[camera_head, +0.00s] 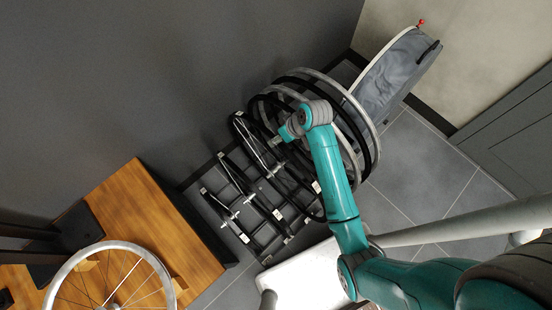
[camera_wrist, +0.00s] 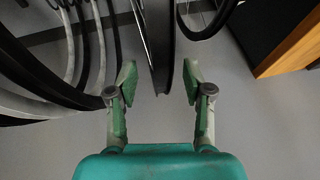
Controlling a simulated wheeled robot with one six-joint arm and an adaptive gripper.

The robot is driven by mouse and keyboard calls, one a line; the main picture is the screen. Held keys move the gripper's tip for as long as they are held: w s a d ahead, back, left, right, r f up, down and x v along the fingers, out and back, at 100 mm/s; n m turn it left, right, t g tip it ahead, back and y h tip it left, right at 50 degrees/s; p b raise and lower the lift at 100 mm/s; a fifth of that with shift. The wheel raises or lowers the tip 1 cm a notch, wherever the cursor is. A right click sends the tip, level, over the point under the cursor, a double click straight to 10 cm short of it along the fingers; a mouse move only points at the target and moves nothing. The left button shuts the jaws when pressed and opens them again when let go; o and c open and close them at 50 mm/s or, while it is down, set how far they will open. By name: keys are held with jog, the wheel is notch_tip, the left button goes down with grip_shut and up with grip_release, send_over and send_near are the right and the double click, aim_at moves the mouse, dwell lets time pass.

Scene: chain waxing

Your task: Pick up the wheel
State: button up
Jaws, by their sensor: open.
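Several bicycle wheels with black and silver-grey rims (camera_head: 372,122) stand upright, side by side, in a black floor rack (camera_head: 262,208). My gripper (camera_head: 280,141) is over the rack among the wheels; my arm hides parts of them. In the wrist view my gripper (camera_wrist: 159,82) is open, with one finger on each side of a dark wheel rim (camera_wrist: 160,50). The rim's lower end reaches between the fingertips, with a visible gap on both sides. I cannot tell whether the task means this wheel. Another silver wheel (camera_head: 75,258) is at the wooden bench at lower left.
The wooden bench (camera_head: 150,215) is left of the rack and shows at the right of the wrist view. More rims (camera_wrist: 98,50) crowd the left there. A grey bag-like object (camera_head: 390,75) is behind the wheels. Tiled floor (camera_head: 425,165) is clear at right.

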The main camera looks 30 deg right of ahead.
jog(key=x, duration=0.3)
jog(key=shift+a+f, duration=0.1)
jog(key=shift+f, duration=0.15)
jog(key=shift+f, duration=0.25)
dwell(0.5)
grip_shut()
jog(key=shift+w, duration=0.1)
